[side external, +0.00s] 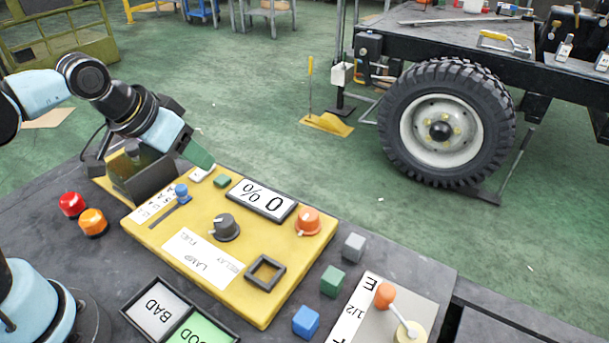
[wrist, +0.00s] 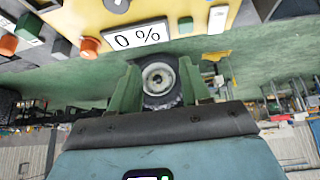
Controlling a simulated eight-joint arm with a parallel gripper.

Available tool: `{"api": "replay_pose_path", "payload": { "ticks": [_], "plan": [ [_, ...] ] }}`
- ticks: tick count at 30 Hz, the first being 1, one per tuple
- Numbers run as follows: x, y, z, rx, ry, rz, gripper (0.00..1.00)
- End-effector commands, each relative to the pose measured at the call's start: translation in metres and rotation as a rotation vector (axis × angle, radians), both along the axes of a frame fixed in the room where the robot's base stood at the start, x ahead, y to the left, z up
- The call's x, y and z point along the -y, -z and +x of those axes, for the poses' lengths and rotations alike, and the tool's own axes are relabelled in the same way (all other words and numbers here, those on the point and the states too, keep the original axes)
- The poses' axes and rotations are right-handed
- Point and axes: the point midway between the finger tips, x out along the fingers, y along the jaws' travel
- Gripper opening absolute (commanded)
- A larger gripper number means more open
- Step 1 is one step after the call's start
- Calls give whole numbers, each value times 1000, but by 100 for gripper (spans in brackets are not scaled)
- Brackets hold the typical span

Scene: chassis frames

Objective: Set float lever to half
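The float lever has an orange knob (side external: 385,295) on a pale arm that rises from a cream pivot (side external: 410,332) at the lower right. Its plate (side external: 345,325) carries an E and a 1/2 mark, and its lower end is cut off by the frame. The knob appears beside the E end. My gripper (side external: 200,158) is over the far left part of the yellow panel (side external: 150,228), well away from the lever. In the wrist view its green fingers (wrist: 160,90) are spread apart with nothing held between them. An orange knob (wrist: 8,45), probably the lever's, shows at the left edge.
The panel's display (side external: 262,200) reads 0 %. A black dial (side external: 225,227), an orange dial (side external: 308,221) and a blue slider knob (side external: 182,193) stand up from the panel. Grey (side external: 353,246), green (side external: 332,280) and blue (side external: 306,321) cubes lie between panel and lever.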

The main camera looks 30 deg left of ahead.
Motion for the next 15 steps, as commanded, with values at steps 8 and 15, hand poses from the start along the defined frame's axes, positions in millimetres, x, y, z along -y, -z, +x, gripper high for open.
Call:
{"api": "replay_pose_path", "payload": {
  "ticks": [8,15],
  "plan": [
    [83,-27,40,-165,90,-36,56],
    [167,-30,58,-305,149,-23,56]
  ]
}}
